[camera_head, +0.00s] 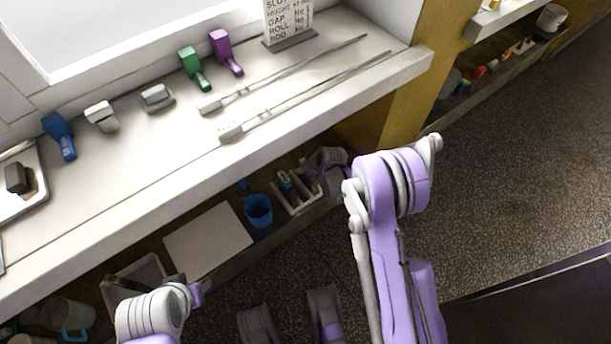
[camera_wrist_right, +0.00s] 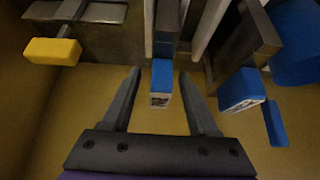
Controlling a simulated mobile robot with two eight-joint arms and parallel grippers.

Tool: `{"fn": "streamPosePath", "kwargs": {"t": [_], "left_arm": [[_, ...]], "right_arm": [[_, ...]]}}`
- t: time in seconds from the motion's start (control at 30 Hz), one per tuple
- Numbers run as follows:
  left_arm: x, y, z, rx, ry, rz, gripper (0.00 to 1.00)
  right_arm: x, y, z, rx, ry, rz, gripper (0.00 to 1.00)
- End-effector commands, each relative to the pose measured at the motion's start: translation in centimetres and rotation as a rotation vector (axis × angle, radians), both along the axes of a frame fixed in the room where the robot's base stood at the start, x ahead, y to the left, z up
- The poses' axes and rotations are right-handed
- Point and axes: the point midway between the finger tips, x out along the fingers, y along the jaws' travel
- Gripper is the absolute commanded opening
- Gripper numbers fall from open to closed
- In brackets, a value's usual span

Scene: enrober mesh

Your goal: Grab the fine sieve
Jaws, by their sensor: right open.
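No thing shows clearly as the fine sieve; I cannot tell whether one of the tools at my right gripper is it. In the right wrist view my right gripper (camera_wrist_right: 159,74) is open. A blue handle end with a small printed label (camera_wrist_right: 161,82) lies between its fingers, with gaps on both sides. A second blue labelled handle (camera_wrist_right: 242,90) is to the right, outside the fingers. A yellow handle (camera_wrist_right: 53,51) is to the left. My left gripper cannot be made out.
The white counter (camera_head: 110,190) overhangs a lower shelf. That shelf has a white rack (camera_head: 297,192), a blue cup (camera_head: 259,211) and a white board (camera_head: 208,240). On the counter are two long thin tools and several coloured blocks. A dark rack (camera_wrist_right: 250,45) is beside my right gripper.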

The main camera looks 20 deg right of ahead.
Motion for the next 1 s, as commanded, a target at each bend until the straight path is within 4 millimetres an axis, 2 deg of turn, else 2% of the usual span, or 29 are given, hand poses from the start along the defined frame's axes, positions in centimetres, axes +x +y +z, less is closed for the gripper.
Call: {"fn": "streamPosePath", "kwargs": {"t": [0.07, 0.4, 1.0], "left_arm": [[-0.01, 0.00, 0.04, 0.000, 0.000, 0.000, 0.50], [-0.01, 0.00, 0.04, 0.000, 0.000, 0.000, 0.50], [-0.01, 0.00, 0.04, 0.000, 0.000, 0.000, 0.50]], "right_arm": [[-0.02, 0.00, 0.07, 0.000, 0.000, 0.000, 0.60], [-0.04, 0.00, 0.08, 0.000, 0.000, 0.000, 0.00], [-0.04, 0.00, 0.09, 0.000, 0.000, 0.000, 0.00]]}}
